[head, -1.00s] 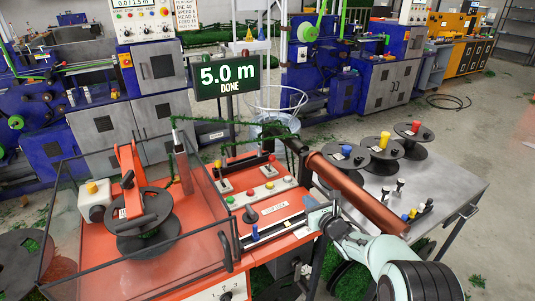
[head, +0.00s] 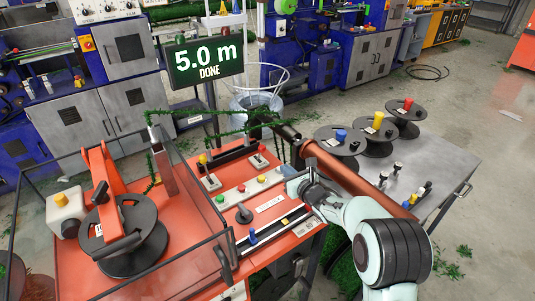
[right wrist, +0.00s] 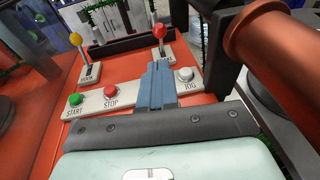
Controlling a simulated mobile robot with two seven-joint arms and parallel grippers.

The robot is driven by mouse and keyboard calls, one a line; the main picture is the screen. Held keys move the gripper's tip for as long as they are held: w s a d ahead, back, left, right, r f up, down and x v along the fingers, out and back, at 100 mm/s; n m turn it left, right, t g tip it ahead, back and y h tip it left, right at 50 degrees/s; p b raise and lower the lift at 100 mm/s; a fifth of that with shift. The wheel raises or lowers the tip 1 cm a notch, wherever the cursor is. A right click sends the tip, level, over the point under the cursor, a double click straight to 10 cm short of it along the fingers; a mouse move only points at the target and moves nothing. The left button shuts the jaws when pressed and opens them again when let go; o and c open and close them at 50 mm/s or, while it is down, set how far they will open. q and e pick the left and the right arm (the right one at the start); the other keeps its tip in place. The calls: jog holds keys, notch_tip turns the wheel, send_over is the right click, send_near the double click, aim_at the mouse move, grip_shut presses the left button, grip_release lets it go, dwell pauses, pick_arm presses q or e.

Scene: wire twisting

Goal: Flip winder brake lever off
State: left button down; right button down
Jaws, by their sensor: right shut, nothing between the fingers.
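Two small levers stand on slotted plates on the orange winder top. One has a yellow knob (head: 203,159), which also shows in the right wrist view (right wrist: 76,39). The other has a red knob (head: 254,144), nearly straight ahead of my fingers in the right wrist view (right wrist: 159,31). My right gripper (head: 292,184) is shut and empty over the button strip, on the near side of the red-knobbed lever. Its blue-grey fingers (right wrist: 160,68) hide part of that lever's plate. My left gripper is out of view.
A brown roller (head: 355,180) runs close to the right of my gripper. The button strip (right wrist: 96,98) lies under the fingers. A clear guard and a black spool (head: 130,240) stand at the left. A sign (head: 207,60) reads 5.0 m DONE.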

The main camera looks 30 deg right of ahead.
jog(key=p, duration=0.3)
send_near(264, 150)
jog(key=w, duration=0.3)
jog(key=w+f, duration=0.1)
jog(key=w, duration=0.1)
jog(key=shift+w+d, duration=0.15)
jog(key=shift+w+f+p, duration=0.15)
jog(key=shift+w+p, duration=0.2)
jog(key=shift+w, duration=0.35)
